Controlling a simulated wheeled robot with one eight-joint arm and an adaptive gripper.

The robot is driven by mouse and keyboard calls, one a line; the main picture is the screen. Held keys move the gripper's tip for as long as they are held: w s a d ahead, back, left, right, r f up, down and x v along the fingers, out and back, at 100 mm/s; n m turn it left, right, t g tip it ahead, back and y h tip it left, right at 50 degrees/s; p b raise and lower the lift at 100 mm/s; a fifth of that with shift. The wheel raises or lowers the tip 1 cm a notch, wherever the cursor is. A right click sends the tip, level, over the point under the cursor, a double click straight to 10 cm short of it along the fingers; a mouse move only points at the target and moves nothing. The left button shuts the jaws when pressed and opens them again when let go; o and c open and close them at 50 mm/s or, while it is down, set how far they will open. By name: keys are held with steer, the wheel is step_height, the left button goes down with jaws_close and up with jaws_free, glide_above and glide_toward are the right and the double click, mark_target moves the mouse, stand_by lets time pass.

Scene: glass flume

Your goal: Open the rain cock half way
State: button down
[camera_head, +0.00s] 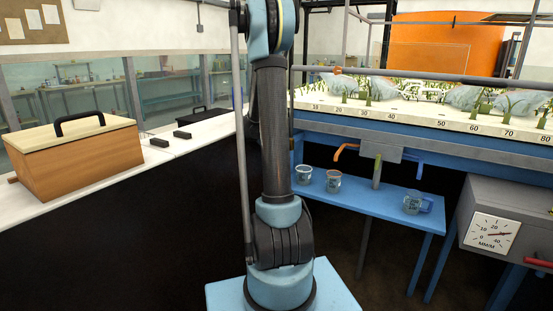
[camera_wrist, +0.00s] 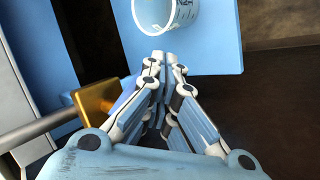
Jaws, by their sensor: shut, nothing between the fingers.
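My gripper (camera_wrist: 165,60) is shut and empty in the wrist view, its fingertips together just below a clear beaker (camera_wrist: 168,12). A brass-coloured block (camera_wrist: 95,101) sits on the end of a grey pipe (camera_wrist: 45,126), left of my fingers. A light blue piece beside the block is partly hidden behind my left finger; I cannot tell whether it is a handle. No label names the rain cock, so I cannot tell for certain which part it is. In the head view an orange lever (camera_head: 344,150) and a blue lever (camera_head: 418,161) flank a grey box (camera_head: 375,153) under the flume.
The blue bench (camera_head: 370,191) holds several beakers, including a clear one (camera_head: 304,174) and a reddish one (camera_head: 333,181). A grey cabinet with a dial (camera_head: 490,236) stands right. A wooden box (camera_head: 80,155) rests on the left counter. My arm blocks the middle.

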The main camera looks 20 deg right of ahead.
steer(key=shift+r, duration=0.15)
stand_by(0.5)
stand_by(1.5)
steer(key=shift+w+a, duration=0.3)
steer(key=shift+w, duration=0.15)
